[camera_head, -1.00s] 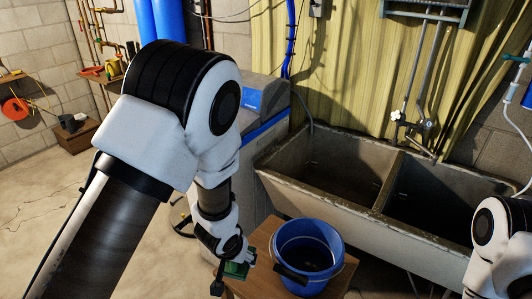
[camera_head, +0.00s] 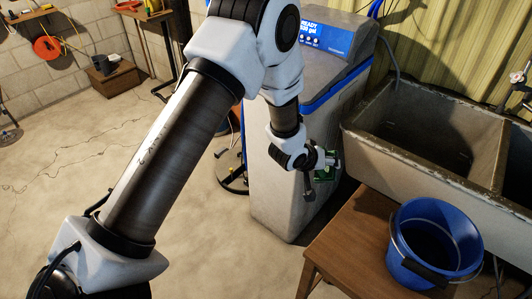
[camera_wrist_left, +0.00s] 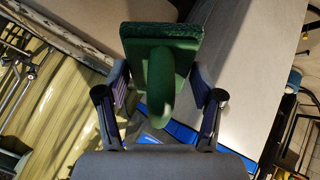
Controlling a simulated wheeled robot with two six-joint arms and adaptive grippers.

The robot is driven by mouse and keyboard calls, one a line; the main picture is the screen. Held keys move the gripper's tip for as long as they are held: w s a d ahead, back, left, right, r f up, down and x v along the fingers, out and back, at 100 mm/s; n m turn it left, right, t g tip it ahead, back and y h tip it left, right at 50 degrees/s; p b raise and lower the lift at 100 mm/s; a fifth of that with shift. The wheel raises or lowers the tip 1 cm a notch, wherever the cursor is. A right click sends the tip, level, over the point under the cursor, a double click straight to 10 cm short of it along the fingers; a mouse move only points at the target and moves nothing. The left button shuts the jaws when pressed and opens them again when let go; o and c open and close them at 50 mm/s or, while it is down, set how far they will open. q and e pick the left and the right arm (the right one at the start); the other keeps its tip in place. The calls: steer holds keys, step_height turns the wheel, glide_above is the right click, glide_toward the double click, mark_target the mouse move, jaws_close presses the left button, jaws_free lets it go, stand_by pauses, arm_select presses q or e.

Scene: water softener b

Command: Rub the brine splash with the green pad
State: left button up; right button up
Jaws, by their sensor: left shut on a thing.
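My left gripper (camera_head: 324,164) is shut on the green pad (camera_head: 325,174), in front of the pale grey side of the water softener (camera_head: 285,190). In the left wrist view the green pad (camera_wrist_left: 160,38) has a thick rounded green handle (camera_wrist_left: 160,78) between the fingers of my left gripper (camera_wrist_left: 160,84). I cannot tell whether the pad touches the cabinet. I cannot make out the brine splash on the cabinet surfaces that show. My right gripper is out of view.
A blue bucket (camera_head: 435,240) stands on a wooden table (camera_head: 350,230) to the right. A concrete double sink (camera_head: 425,140) is behind them. A stand (camera_head: 232,165) is left of the softener. The floor at left is mostly clear, with a thin cord.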

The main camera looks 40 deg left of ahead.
arm_select(q)
steer(key=w+a+f+n+t+y+b, duration=0.2)
steer(key=w+a+f+n+t+b, duration=0.35)
steer(key=a, duration=0.45)
steer(key=s+a+f+n+t+y+b, duration=0.15)
steer(key=a+n+t+y+b, duration=0.4)
steer(key=a, duration=0.75)
steer(key=shift+m+g, duration=0.3)
steer(key=shift+g, duration=0.1)
steer(key=shift+w+d+r+b, duration=0.15)
steer(key=shift+w+b, duration=0.3)
steer(key=shift+w, duration=0.5)
steer(key=shift+w+d+b, duration=0.2)
steer(key=shift+w+b, duration=0.25)
steer(key=shift+w, duration=0.55)
steer(key=shift+w+d+r+b, duration=0.15)
steer(key=shift+w+b, duration=0.3)
steer(key=shift+w, duration=0.5)
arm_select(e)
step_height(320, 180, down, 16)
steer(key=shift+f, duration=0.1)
arm_select(q)
steer(key=shift+w+f+b, duration=0.1)
steer(key=shift+w+b, duration=0.6)
steer(key=shift+w, duration=0.2)
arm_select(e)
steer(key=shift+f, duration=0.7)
arm_select(q)
steer(key=shift+d, duration=0.1)
